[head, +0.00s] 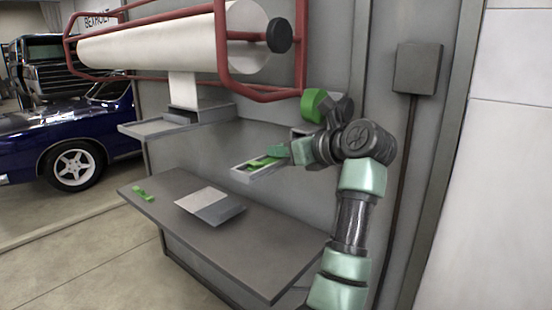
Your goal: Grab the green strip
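Green strips (264,162) lie in a small open light-grey tray (240,175) against the wall, above the right part of the bench. Another short green strip (143,194) lies alone near the left end of the grey bench top. My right gripper is not in view.
The bench top (225,239) holds a white-and-grey flat item (210,205); its front right is bare. A large white roll (170,42) in a red frame (262,93) hangs above. A grey wall box (418,68) is right of my arm. A blue car (70,135) stands far left.

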